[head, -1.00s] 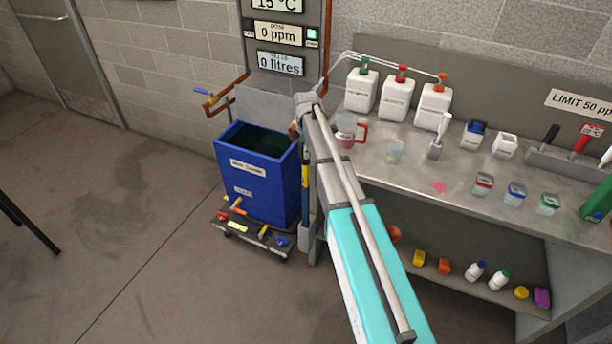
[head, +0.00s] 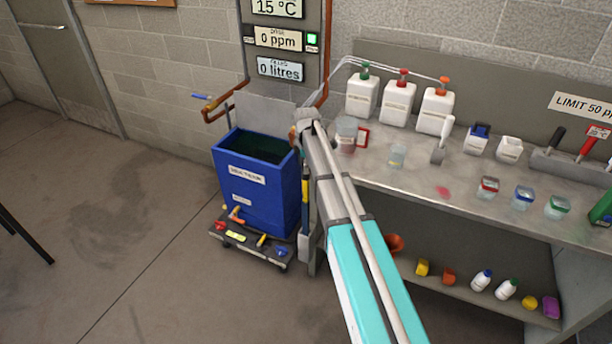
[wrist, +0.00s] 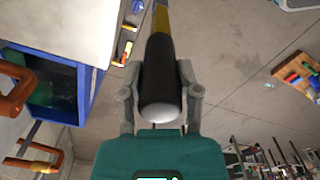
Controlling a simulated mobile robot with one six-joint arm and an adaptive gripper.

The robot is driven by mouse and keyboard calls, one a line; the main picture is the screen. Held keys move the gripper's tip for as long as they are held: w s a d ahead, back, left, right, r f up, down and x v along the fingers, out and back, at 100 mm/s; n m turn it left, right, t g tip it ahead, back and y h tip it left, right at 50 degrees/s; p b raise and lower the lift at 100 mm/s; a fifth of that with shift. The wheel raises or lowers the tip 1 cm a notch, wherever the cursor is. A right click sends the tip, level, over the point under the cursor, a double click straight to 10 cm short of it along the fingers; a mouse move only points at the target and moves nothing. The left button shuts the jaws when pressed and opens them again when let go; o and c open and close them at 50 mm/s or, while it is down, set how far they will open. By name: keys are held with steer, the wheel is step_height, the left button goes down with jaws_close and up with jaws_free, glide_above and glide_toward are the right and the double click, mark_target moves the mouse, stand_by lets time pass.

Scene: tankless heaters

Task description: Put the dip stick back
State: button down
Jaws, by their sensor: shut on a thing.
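My gripper (wrist: 160,82) is shut on the black handle of the dip stick (wrist: 157,65) in the wrist view. A yellow band shows beyond the black handle. In the head view the stick (head: 305,188), with yellow and dark parts, hangs about upright between the blue bin (head: 240,190) and the bench. Its upper end and my gripper are hidden behind my arm there. A grey piece (head: 303,246) shows at its lower end; I cannot tell whether it is a holder or part of the stick. The bin also shows in the wrist view (wrist: 88,85).
The bin stands on a low dark trolley (head: 250,247) with several coloured small items. The metal bench (head: 420,180) at right carries jugs, bottles and jars; its lower shelf (head: 440,268) holds small containers. A copper pipe frame rises behind.

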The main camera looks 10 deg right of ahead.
steer(key=shift+f, duration=0.1)
steer(key=shift+f+b, duration=2)
steer(key=shift+b, duration=0.15)
steer(key=shift+f, duration=0.1)
steer(key=shift+c, duration=1.5)
jaws_free()
step_height(320, 180, up, 12)
steer(key=p, duration=1.2)
